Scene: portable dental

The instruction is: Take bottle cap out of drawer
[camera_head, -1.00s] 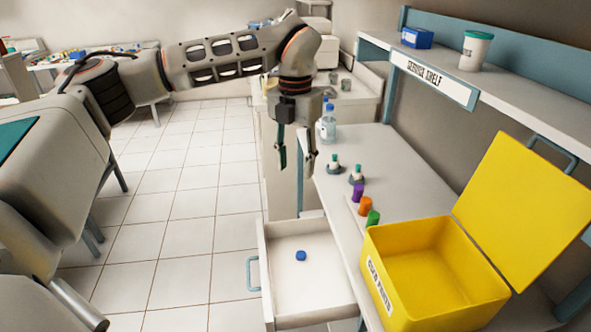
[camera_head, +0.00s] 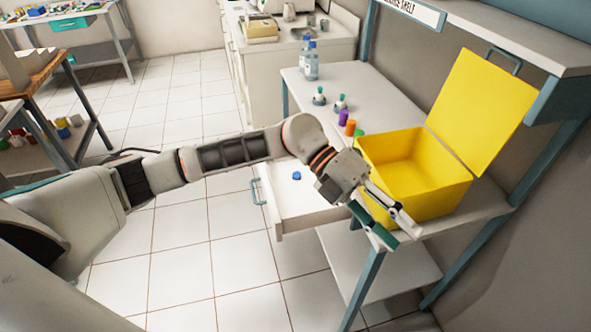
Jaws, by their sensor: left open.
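A small blue bottle cap (camera_head: 296,175) lies on the floor of the open white drawer (camera_head: 300,198), which juts out to the left under the bench top. My left gripper (camera_head: 403,238) is open and empty. It is to the right of and nearer than the drawer, in front of the yellow box, with its fingers pointing down and right. My left forearm and wrist cross over the back of the drawer and hide part of it. My right gripper is not in view.
An open yellow box (camera_head: 400,165) with a raised lid stands on the bench. Behind it are purple (camera_head: 343,117), orange and green cylinders, two small green-topped items and clear bottles (camera_head: 311,62). A lower shelf (camera_head: 380,268) is empty.

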